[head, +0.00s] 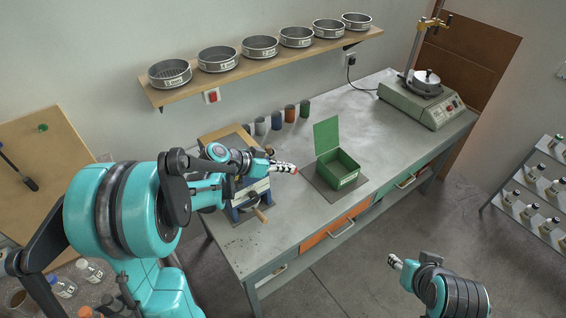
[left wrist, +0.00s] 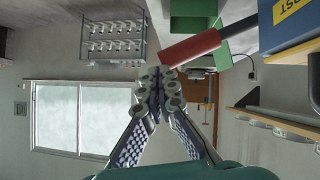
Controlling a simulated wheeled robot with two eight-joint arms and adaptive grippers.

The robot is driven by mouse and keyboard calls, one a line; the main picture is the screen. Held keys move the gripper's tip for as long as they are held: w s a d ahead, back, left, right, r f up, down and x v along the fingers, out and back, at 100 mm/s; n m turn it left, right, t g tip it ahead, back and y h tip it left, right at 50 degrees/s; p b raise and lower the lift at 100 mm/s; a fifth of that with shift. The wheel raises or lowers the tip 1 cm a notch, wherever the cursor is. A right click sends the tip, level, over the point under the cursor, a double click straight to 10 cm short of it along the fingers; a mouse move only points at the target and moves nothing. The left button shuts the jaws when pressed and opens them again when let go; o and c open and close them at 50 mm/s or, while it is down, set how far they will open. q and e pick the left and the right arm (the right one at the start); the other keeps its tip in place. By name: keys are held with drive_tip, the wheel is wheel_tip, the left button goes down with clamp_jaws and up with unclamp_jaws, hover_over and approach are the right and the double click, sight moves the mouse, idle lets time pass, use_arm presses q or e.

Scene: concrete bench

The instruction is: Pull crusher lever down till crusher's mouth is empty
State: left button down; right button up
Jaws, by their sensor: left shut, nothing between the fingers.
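The blue crusher (head: 236,212) stands at the left end of the bench, largely hidden behind my left arm in the head view. Its blue body with a yellow label (left wrist: 290,12) shows at upper right in the left wrist view. The lever's red grip (left wrist: 192,47) slants across above my left fingertips. My left gripper (head: 292,169) is shut and empty, its tips (left wrist: 163,82) close to the end of the grip; contact cannot be told. The crusher's mouth is hidden. My right gripper (head: 394,262) hangs over the floor in front of the bench; its finger state is unclear.
A green open-lidded box (head: 346,180) stands on the bench right of the crusher. Several small coloured cups (head: 276,121) stand behind. A shaker machine (head: 422,104) is at the far right end. A wall shelf (head: 266,62) holds several sieves. Mid-bench right is clear.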

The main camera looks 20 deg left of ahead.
use_arm(q)
drive_tip(key=s+d+f+m+t+y+b, duration=0.1)
drive_tip(key=f+b, duration=0.6)
drive_tip(key=f, duration=0.2)
drive_tip(key=s+d+f+m+t+y+b, duration=0.1)
drive_tip(key=d+f+m+y+b, duration=0.1)
drive_tip(key=f+b, duration=0.5)
wheel_tip(320, 180, down, 2)
drive_tip(key=shift+s+f+b, duration=0.1)
drive_tip(key=shift+s+b, duration=0.2)
drive_tip(key=shift+b, duration=0.05)
use_arm(e)
wheel_tip(320, 180, down, 16)
drive_tip(key=shift+s+r, duration=0.15)
drive_tip(key=shift+r, duration=0.1)
use_arm(q)
drive_tip(key=shift+d, duration=0.1)
